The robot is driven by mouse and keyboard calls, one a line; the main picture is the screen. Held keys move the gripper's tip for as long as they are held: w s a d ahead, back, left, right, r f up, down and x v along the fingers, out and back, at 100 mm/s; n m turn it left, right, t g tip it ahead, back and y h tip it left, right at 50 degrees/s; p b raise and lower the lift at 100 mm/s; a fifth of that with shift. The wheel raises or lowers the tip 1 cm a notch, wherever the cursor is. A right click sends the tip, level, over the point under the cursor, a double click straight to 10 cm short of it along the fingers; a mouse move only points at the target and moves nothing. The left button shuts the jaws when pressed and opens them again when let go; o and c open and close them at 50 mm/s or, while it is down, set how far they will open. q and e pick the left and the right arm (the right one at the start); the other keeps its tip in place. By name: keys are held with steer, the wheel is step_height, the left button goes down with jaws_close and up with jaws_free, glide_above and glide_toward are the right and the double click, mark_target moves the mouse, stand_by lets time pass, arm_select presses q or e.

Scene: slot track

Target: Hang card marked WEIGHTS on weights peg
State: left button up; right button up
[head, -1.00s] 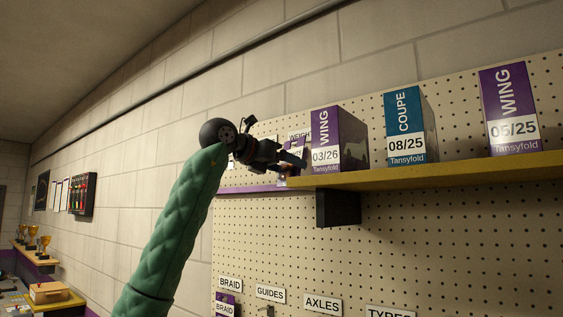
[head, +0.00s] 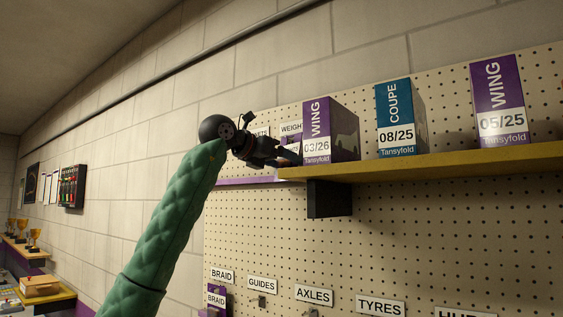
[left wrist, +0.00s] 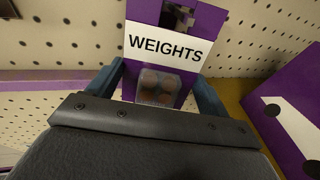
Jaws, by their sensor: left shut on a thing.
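The card marked WEIGHTS (left wrist: 165,46) is purple with a white label and a clear pocket of brownish round pieces. It is upright in the left wrist view, between the blue fingers of my left gripper (left wrist: 160,92), which is shut on it. In the head view my left gripper (head: 290,158) is at the pegboard, beside the left end of the yellow shelf. A label reading "WEIGH" (head: 291,128) shows just above it, with a bit of purple below. A dark shape shows at the card's top, but I cannot tell whether the peg passes through it.
A purple WING box (head: 330,130) stands close to the right of my left gripper on the yellow shelf (head: 420,164). A blue COUPE box (head: 395,115) and another WING box (head: 500,100) stand further right. Below are labelled pegs, including BRAID (head: 222,275).

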steer(key=shift+d, duration=0.2)
arm_select(q)
steer(key=o, duration=0.9)
steer(key=shift+c, duration=0.2)
arm_select(e)
steer(key=shift+d, duration=0.1)
steer(key=shift+f, duration=0.1)
arm_select(q)
steer(key=shift+s+a+b, duration=0.4)
steer(key=shift+a+b, duration=0.15)
steer(key=shift+b, duration=0.15)
steer(key=b+v, duration=0.2)
steer(key=v, duration=0.2)
steer(key=shift+f, duration=0.1)
steer(key=v, duration=0.1)
steer(key=b+v, duration=0.1)
steer(key=shift+s+a+r, duration=0.1)
steer(key=shift+s+r, duration=0.1)
steer(key=shift+r, duration=0.05)
arm_select(e)
steer(key=w+a+f, duration=0.1)
steer(key=w+f, duration=0.1)
steer(key=w, duration=0.3)
steer(key=shift+w+a+f, duration=0.15)
steer(key=shift+f, duration=0.25)
